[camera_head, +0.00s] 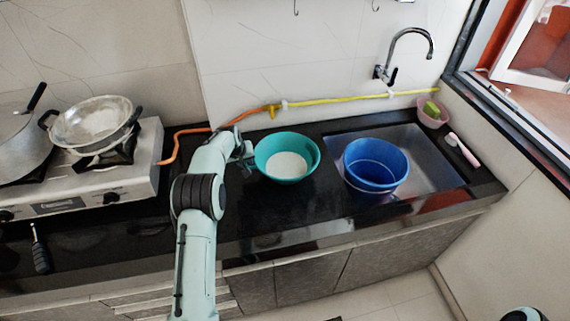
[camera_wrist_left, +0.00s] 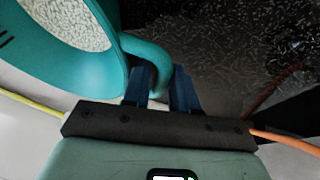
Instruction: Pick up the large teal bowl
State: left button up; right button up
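The large teal bowl (camera_head: 312,158), with a pale speckled inner bottom, appears upright on the black counter, left of the sink. In the left wrist view the bowl (camera_wrist_left: 70,62) fills the upper left, and its curved teal handle (camera_wrist_left: 158,62) runs down between my blue fingers. My left gripper (camera_head: 248,160) is at the bowl's left side. Its fingers (camera_wrist_left: 162,85) are close together, one on each side of the handle, and look shut on it. The contact itself is partly hidden. My right gripper is out of view.
A blue bucket (camera_head: 376,170) sits in the steel sink (camera_head: 428,160) to the right, below a tap (camera_head: 408,40). A stove (camera_head: 110,185) with a pan (camera_head: 92,122) stands left. A yellow hose (camera_head: 335,100) runs behind. Counter in front of the bowl is clear.

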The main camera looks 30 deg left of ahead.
pick_arm(q)
jog(key=shift+c, duration=0.2)
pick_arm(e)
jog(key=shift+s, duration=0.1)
pick_arm(q)
jog(key=shift+s, duration=0.1)
grip_shut()
jog(key=shift+r, duration=0.1)
